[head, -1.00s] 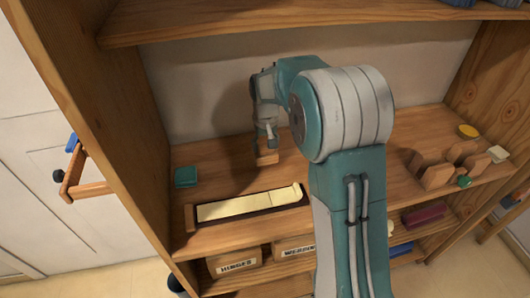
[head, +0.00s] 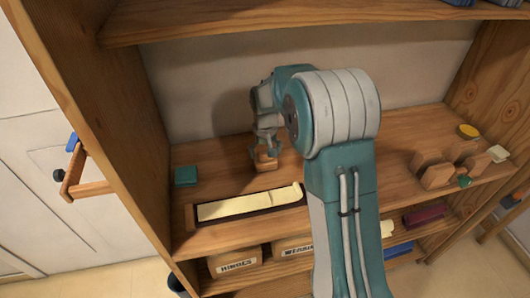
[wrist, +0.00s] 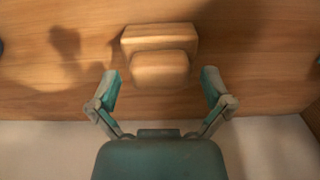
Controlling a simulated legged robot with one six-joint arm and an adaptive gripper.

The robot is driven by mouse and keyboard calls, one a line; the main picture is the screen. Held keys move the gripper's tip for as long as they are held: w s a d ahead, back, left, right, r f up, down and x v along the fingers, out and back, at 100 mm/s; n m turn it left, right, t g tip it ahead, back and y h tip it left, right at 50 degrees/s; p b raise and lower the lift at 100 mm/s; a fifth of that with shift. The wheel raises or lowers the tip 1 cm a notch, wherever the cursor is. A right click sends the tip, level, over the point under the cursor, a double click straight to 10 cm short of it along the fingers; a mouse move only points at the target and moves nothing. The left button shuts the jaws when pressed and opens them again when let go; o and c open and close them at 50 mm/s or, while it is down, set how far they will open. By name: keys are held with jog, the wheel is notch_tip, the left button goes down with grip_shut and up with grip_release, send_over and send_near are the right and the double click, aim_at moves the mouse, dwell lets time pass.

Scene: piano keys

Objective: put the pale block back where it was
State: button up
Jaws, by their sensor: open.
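My gripper (head: 265,150) is open and empty, pointing down over the back of the shelf. A small stepped wooden block (head: 266,163) stands on the shelf right below it. In the wrist view the block (wrist: 160,67) lies ahead of the open fingers (wrist: 160,92), centred between them. No contact shows. Pale cream key pieces (head: 245,205) lie in a row in a dark-lined wooden tray (head: 190,217) at the shelf's front left. A small cream block (head: 497,153) sits at the far right. I cannot tell which pale piece is the task's block.
A teal block (head: 186,176) lies at the left. Upright wooden pieces (head: 432,170), a yellow disc (head: 468,131) and a green piece (head: 464,181) are at the right. An upper shelf (head: 250,20) hangs overhead. My arm hides the shelf's middle front.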

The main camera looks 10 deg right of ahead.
aim_at(265, 152)
notch_tip(265, 152, up, 12)
jog(key=shift+r, duration=0.15)
dwell(0.4)
jog(key=shift+s, duration=0.1)
dwell(0.3)
